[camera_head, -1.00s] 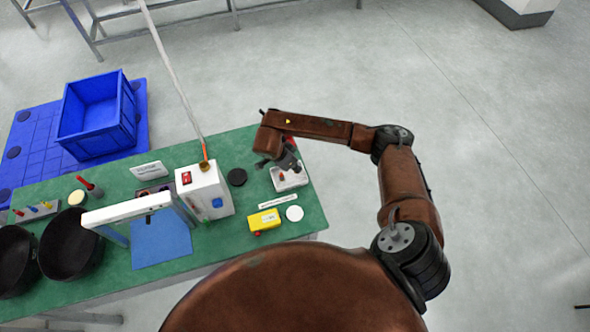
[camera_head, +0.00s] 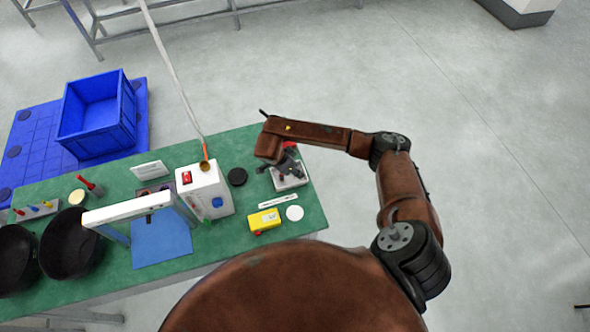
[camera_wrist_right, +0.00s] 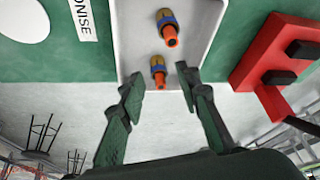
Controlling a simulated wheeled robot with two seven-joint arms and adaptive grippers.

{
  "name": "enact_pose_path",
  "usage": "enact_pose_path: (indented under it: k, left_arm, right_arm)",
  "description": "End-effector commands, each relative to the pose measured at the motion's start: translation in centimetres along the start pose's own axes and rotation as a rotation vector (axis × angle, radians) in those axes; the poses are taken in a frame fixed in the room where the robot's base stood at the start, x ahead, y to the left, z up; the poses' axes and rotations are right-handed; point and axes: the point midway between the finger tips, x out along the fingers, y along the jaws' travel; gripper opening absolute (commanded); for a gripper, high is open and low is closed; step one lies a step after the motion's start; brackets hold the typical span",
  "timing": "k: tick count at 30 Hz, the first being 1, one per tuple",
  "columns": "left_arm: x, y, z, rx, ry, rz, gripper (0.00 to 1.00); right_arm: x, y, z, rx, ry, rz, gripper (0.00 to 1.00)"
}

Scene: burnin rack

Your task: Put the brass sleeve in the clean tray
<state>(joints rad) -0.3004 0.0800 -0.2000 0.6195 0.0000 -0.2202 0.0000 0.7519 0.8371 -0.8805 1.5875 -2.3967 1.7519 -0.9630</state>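My right gripper (camera_head: 281,169) is over a small white tray (camera_head: 292,183) at the right end of the green table. In the right wrist view the gripper (camera_wrist_right: 160,90) is open, with nothing between its fingers. Two small fittings lie in the tray (camera_wrist_right: 198,30), an upper one (camera_wrist_right: 169,27) and a lower one (camera_wrist_right: 158,71). The lower one is nearer the fingertips, just beyond the gap. I cannot tell whether either is the brass sleeve, or which tray is the clean one. My left gripper is not in view.
A red bracket with black blocks (camera_wrist_right: 283,62) stands close right of the tray. A white disc (camera_head: 294,213), a yellow box (camera_head: 264,221) and a white machine (camera_head: 205,190) are nearby. A blue mat (camera_head: 161,243), black bowls (camera_head: 70,247) and a blue crate (camera_head: 131,120) are further left.

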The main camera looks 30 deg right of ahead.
Motion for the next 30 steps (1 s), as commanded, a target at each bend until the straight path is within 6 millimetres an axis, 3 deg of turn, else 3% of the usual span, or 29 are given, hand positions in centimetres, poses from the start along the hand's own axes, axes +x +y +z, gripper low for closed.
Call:
enact_pose_path:
  k: [4,8,21,30]
  left_arm:
    - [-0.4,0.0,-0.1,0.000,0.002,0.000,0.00]
    - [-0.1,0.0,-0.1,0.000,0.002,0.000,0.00]
    - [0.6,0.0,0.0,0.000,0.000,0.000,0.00]
    - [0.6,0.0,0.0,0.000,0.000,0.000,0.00]
  right_arm:
    - [-0.4,0.0,-0.1,0.000,-0.001,0.000,0.31]
    - [-2.0,-0.1,-0.2,-0.001,0.001,-0.004,0.31]
    - [-10.6,-0.1,-0.1,0.000,0.000,-0.003,0.31]
    - [-12.3,0.0,-0.1,0.001,0.000,0.000,0.31]
